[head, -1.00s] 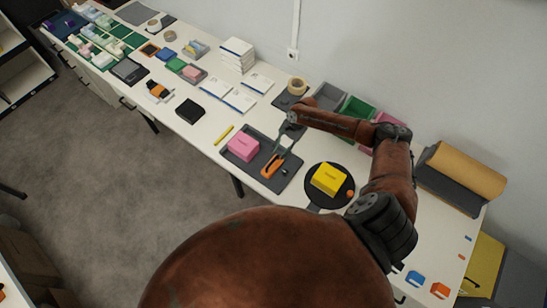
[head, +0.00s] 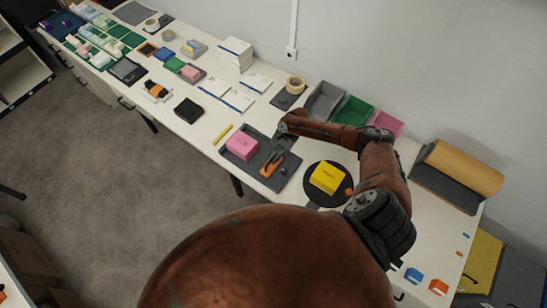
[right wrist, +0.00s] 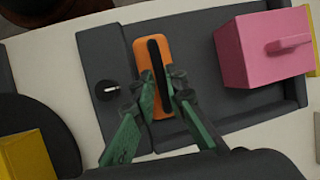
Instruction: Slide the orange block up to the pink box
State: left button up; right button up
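The orange block (head: 270,168) lies on a dark grey tray (head: 288,176), to the right of the pink box (head: 242,146) with a clear gap between them. The right wrist view shows the block (right wrist: 143,50) with a black raised strip along its top, and the pink box (right wrist: 262,58) with a handle. My right gripper (head: 273,158) is down at the block. Its green fingers (right wrist: 162,76) sit on either side of the black strip. I cannot tell whether they press on it. My left gripper is not in view.
A small dark knob (right wrist: 107,90) stands on the tray beside the block. A yellow box (head: 326,179) sits on a round black plate right of the tray. Grey, green and pink bins stand behind.

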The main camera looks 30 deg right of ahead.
grip_shut()
